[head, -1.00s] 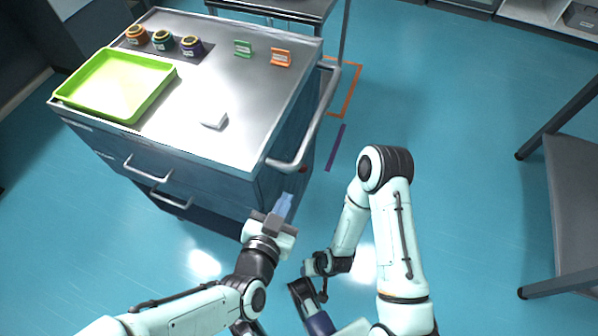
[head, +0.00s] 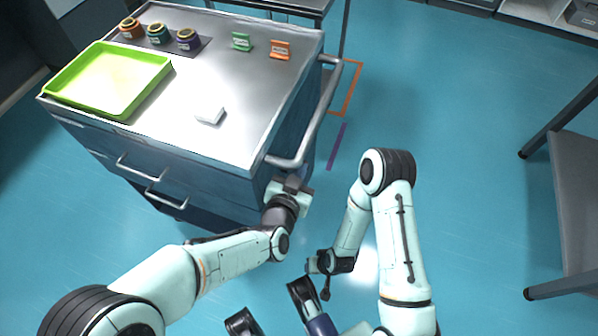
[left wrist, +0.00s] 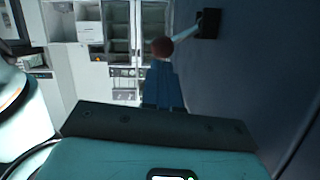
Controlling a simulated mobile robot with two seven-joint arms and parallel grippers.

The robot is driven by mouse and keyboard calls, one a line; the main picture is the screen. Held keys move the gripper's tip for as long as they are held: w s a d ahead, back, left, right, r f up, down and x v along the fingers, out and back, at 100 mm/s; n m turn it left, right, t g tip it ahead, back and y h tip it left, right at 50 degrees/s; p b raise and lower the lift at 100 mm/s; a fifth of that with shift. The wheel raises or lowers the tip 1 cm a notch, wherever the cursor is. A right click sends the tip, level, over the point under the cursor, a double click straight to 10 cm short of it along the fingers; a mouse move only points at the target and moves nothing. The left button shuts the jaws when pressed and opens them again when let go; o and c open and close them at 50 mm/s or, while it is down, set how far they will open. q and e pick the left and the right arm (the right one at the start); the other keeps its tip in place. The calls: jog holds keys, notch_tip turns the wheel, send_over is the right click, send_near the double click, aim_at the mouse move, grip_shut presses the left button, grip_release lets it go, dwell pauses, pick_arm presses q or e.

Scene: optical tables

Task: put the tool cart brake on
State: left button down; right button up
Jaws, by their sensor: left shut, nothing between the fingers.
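The tool cart (head: 215,75) is a dark blue cabinet with a steel top and a side push handle (head: 322,115). In the left wrist view, a lever with a dark red ball knob (left wrist: 162,47) sticks out from a black mount (left wrist: 208,25) on a dark blue panel. My left gripper (head: 291,184) is at the cart's near right corner, below the handle; its fingertips are hidden there. In the left wrist view its blue fingers (left wrist: 162,82) are shut and empty, with the knob just past their tips; contact cannot be told. My right gripper (head: 319,268) hangs low over the floor, its jaws unclear.
On the cart top are a green tray (head: 55,88), several small jars (head: 157,33), a white block (head: 209,115), a green clip (head: 241,41) and an orange clip (head: 280,49). A grey table (head: 570,190) stands at the right. The floor between is clear.

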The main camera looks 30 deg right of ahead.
pick_arm(q)
jog(key=shift+f, duration=0.15)
pick_arm(e)
jog(key=shift+s+f, duration=0.1)
jog(key=shift+s, duration=0.05)
pick_arm(q)
jog(key=shift+d, duration=0.1)
jog(key=shift+s+d+f, duration=0.1)
jog(key=shift+f, duration=0.05)
pick_arm(e)
jog(key=shift+w+r, duration=0.35)
pick_arm(q)
jog(key=shift+s+d+f+m+p, duration=0.15)
jog(key=shift+m+p, duration=0.15)
jog(key=shift+m, duration=0.2)
pick_arm(e)
jog(key=shift+w+r, duration=0.25)
jog(key=shift+r, duration=0.05)
